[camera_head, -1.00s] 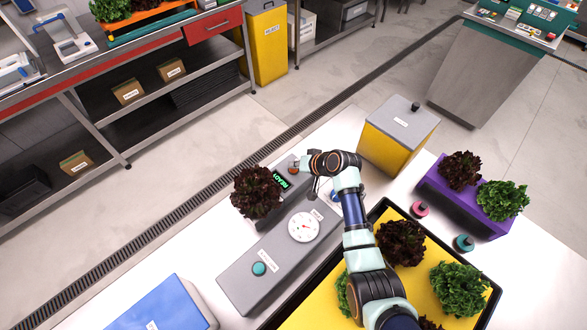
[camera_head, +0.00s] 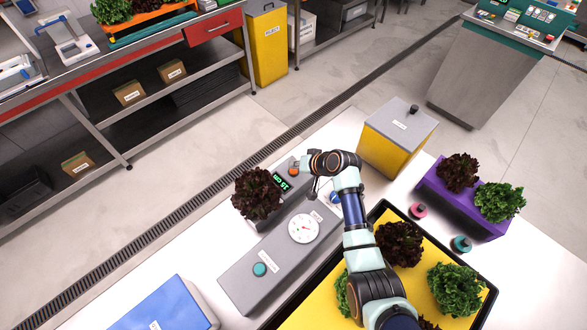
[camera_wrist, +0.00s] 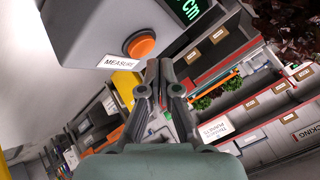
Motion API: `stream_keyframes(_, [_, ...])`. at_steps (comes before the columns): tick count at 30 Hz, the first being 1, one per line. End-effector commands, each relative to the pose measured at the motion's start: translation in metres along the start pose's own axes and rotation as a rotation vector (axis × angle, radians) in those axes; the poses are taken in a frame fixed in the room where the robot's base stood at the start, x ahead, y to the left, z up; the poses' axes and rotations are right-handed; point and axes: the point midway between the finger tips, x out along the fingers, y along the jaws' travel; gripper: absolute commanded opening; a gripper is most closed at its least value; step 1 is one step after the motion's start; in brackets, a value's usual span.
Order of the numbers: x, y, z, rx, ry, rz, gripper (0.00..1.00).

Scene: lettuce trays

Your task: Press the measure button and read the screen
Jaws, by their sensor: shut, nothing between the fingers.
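The grey measuring device (camera_head: 270,219) stands on the white table with a dark red lettuce (camera_head: 257,193) on it. Its orange button (camera_wrist: 140,46) sits beside a "MEASURE" label (camera_wrist: 119,62) in the wrist view. The button also shows in the head view (camera_head: 293,172). The screen (camera_head: 281,183) shows short green text, too small to read surely in the head view. In the wrist view the cut-off screen (camera_wrist: 190,10) shows "cm". My gripper (camera_wrist: 158,68) is shut and empty, its fingertips just beside the button. I cannot tell whether they touch it.
A grey box with a dial (camera_head: 304,228) and a teal button (camera_head: 260,269) stands in front. A yellow bin (camera_head: 385,149) is behind to the right. A black-rimmed yellow tray (camera_head: 388,215) and a purple crate (camera_head: 453,208) hold lettuces. A blue box (camera_head: 165,306) is at front left.

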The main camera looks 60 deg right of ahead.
Motion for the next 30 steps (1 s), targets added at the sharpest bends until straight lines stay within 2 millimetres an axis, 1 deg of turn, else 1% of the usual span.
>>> stream_keyframes(8, [-0.002, -0.001, -0.001, 0.0, 0.0, 0.0, 0.0])
stream_keyframes(23, [-0.035, -0.026, -0.026, -0.001, 0.001, 0.0, 0.0])
stream_keyframes(30, [-0.035, -0.025, -0.025, 0.0, 0.001, 0.0, 0.0])
